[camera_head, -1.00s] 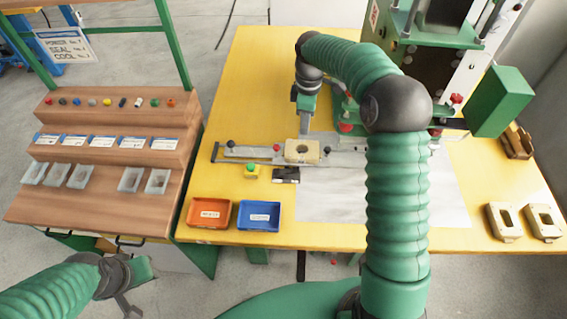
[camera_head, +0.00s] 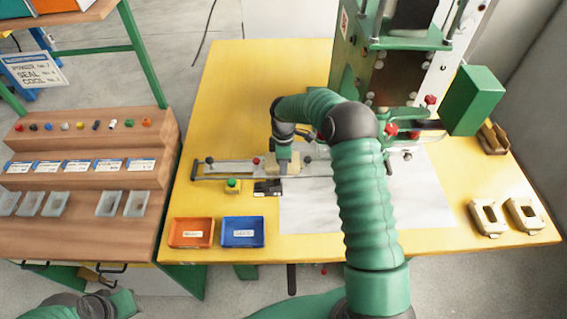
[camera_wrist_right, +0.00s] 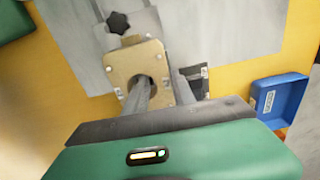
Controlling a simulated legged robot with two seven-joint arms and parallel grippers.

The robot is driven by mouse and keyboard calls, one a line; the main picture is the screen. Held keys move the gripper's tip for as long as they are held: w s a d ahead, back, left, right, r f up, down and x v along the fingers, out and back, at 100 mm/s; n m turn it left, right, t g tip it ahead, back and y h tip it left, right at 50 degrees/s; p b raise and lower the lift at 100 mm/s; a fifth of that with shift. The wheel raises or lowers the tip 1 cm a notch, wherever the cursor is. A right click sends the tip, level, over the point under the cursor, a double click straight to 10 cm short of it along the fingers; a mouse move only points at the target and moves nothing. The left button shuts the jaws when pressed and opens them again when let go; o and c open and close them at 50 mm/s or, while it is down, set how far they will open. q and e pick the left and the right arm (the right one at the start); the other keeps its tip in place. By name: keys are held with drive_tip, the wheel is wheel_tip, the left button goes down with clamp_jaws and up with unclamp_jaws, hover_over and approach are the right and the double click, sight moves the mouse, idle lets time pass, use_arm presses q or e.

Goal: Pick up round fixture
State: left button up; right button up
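The round fixture, a tan block with a round hole (camera_head: 298,163), sits on the grey slide rail of the green machine. In the right wrist view the fixture (camera_wrist_right: 125,64) lies right under my right gripper (camera_wrist_right: 165,92). One finger reaches into the round hole and the other is outside, beyond the block's right side. The fingers are apart with the block's wall between them; I cannot tell whether they touch it. In the head view the right gripper (camera_head: 284,160) hides part of the fixture. My left gripper (camera_head: 105,304) is at the bottom left edge, its fingers cut off.
The slide rail (camera_head: 222,171) runs across the yellow table (camera_head: 235,105). An orange bin (camera_head: 191,232) and a blue bin (camera_head: 243,231) stand at the front. Two other tan fixtures (camera_head: 488,217) (camera_head: 525,214) lie at the right. The green press (camera_head: 405,40) stands behind.

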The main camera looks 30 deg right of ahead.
drive_tip(key=shift+a+f, duration=0.2)
drive_tip(key=shift+f, duration=0.1)
drive_tip(key=shift+a+r, duration=0.15)
drive_tip(key=shift+a, duration=0.1)
drive_tip(key=shift+c, duration=1)
drive_tip(key=shift+d, duration=0.1)
clamp_jaws()
use_arm(q)
drive_tip(key=shift+s+a, duration=0.15)
drive_tip(key=shift+a, duration=0.15)
use_arm(e)
drive_tip(key=shift+s+d, duration=0.1)
drive_tip(key=shift+s, duration=0.05)
